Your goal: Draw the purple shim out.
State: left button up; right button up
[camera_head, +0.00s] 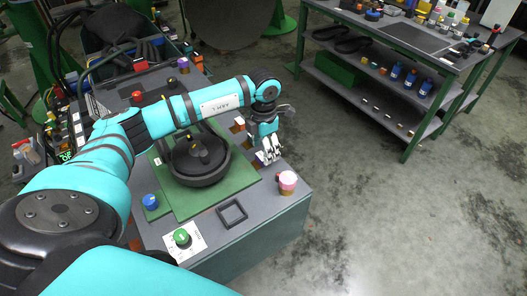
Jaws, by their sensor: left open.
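My left gripper (270,151) is open at the right edge of the grey workbench, with its pale fingers pointing down. A small purple piece (259,157), which looks like the purple shim, shows right beside the fingertips, next to a brown block. The fingers partly hide it, and I cannot tell whether they touch it. Another purple-topped piece (183,62) stands at the back of the bench, far from the gripper. My right gripper is not in view.
A round black housing (200,158) sits on a green plate (188,208), close under my left arm. A pink-topped cylinder (287,181) stands just in front of the gripper. A blue knob (151,200), a black square frame (231,212) and a green button (181,237) are nearer.

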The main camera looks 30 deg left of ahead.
aim_at(262, 159)
pick_arm(q)
jog(key=shift+f, duration=1.75)
grip_shut()
